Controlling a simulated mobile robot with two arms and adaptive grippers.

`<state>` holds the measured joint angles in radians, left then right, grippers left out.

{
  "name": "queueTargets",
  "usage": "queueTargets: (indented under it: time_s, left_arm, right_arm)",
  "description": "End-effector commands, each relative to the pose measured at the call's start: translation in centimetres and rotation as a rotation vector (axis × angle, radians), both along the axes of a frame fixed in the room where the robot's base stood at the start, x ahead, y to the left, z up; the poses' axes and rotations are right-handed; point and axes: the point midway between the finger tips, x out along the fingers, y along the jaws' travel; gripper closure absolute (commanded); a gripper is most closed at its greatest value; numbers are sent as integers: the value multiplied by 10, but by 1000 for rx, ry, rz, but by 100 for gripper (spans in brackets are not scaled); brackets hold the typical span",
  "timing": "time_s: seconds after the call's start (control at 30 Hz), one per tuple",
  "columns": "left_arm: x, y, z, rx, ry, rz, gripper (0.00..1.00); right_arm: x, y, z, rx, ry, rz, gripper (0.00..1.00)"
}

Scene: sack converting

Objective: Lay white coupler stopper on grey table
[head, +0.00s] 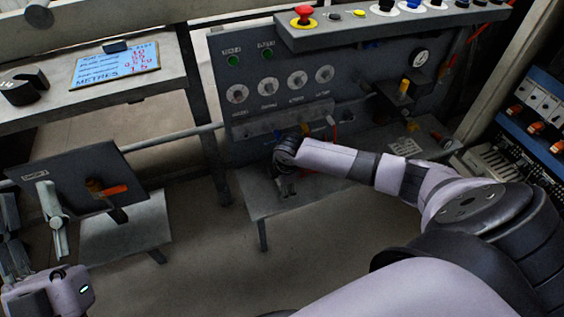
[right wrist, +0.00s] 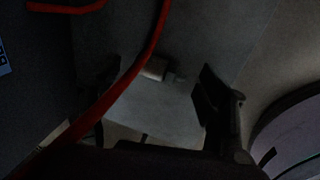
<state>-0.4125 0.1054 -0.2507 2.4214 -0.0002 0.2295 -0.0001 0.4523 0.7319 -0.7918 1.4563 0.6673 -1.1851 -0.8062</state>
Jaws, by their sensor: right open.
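My right gripper (head: 285,190) is open and points down over the grey table (head: 320,198). In the right wrist view its two dark fingers stand wide apart. A small pale cylinder with a thinner grey end, seemingly the white coupler stopper (right wrist: 154,69), lies on the grey surface beyond the fingers, apart from both. A red hose (right wrist: 138,65) crosses the view just left of it and covers part of its left side. I cannot make out the stopper in the head view. My left gripper (head: 14,258) is partly in view at the left edge; its jaws are unclear.
A grey panel (head: 225,72) with dials and green buttons stands behind the table. A red emergency button (head: 304,12) sits on its top ledge. A stand with an orange-handled valve (head: 108,190) is at the left. Open floor (head: 225,270) lies in front.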

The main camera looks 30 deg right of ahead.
Motion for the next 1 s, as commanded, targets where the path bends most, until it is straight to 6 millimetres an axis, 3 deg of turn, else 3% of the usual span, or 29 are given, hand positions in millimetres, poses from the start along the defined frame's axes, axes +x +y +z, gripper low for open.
queueTargets:
  time_s: [0.27, 0.8, 1.0]
  left_arm:
    - [0, 0, 0, -1, 1, -1, 60]
    - [0, 0, 0, 0, 1, -1, 60]
    - [0, 0, 0, 0, 1, -1, 60]
  right_arm:
    - [-1, 0, 5, 0, 0, 1, 31]
    - [-25, 5, 101, -1, -3, 1, 31]
    - [-29, 7, 115, -1, 0, 0, 31]
